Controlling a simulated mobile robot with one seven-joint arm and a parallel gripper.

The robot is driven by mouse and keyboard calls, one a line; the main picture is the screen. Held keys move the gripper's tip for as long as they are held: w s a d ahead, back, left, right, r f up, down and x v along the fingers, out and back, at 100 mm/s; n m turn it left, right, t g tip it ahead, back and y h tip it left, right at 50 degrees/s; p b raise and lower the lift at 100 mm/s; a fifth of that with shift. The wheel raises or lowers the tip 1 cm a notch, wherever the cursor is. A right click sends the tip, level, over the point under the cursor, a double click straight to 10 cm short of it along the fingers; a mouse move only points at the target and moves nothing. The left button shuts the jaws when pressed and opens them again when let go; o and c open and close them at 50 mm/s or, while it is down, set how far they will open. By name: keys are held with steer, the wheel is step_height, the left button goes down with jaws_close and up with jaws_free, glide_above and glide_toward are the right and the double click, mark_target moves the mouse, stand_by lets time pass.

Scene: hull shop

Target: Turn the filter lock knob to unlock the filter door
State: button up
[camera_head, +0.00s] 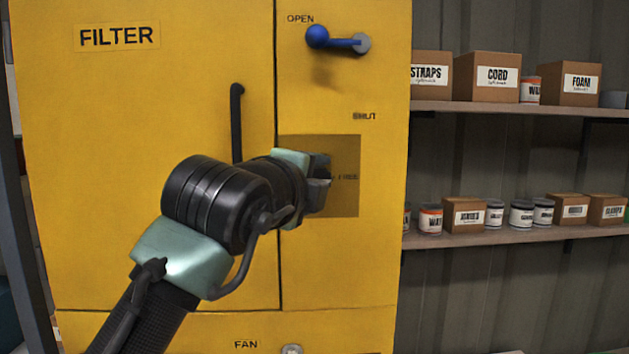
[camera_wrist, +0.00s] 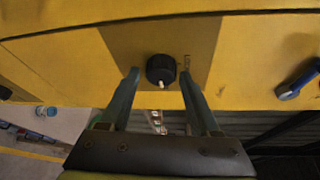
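The lock knob (camera_wrist: 160,69) is round and black with a white pointer mark, on a darker square panel (camera_wrist: 118,42) of the yellow cabinet. In the wrist view the mark points toward the bottom of the picture. My gripper (camera_wrist: 159,74) is open, one finger on each side of the knob, with a visible gap on both sides. I cannot tell how deep the fingertips reach around it. In the head view my gripper (camera_head: 318,183) is in front of the panel (camera_head: 340,205) and hides the knob; the word FREE shows beside it. The filter door (camera_head: 110,130) looks closed.
A blue-knobbed lever (camera_head: 340,41) points to OPEN above, with SHUT lower down. A small round fan control (camera_head: 291,349) is below. Shelves (camera_head: 500,107) with boxes and cans stand at right.

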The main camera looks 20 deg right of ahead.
steer(key=shift+o, duration=0.5)
steer(key=b+v, duration=0.4)
steer(key=v, duration=0.9)
steer(key=shift+b, duration=0.35)
steer(key=s+r+n+t+h, duration=0.2)
steer(key=s+r+n+t, duration=0.3)
steer(key=n, duration=0.4)
steer(key=s+a+n+t+y, duration=0.3)
steer(key=a+n+t+y, duration=0.1)
steer(key=n, duration=0.5)
steer(key=s+a+f+n+t+y, duration=0.1)
steer(key=s+a+n+t+y, duration=0.2)
steer(key=a+n+t+y, duration=0.2)
steer(key=a+n+y, duration=0.1)
steer(key=n+y, duration=0.2)
steer(key=n, duration=0.1)
steer(key=shift+f+n, duration=0.2)
steer(key=shift+n, duration=0.2)
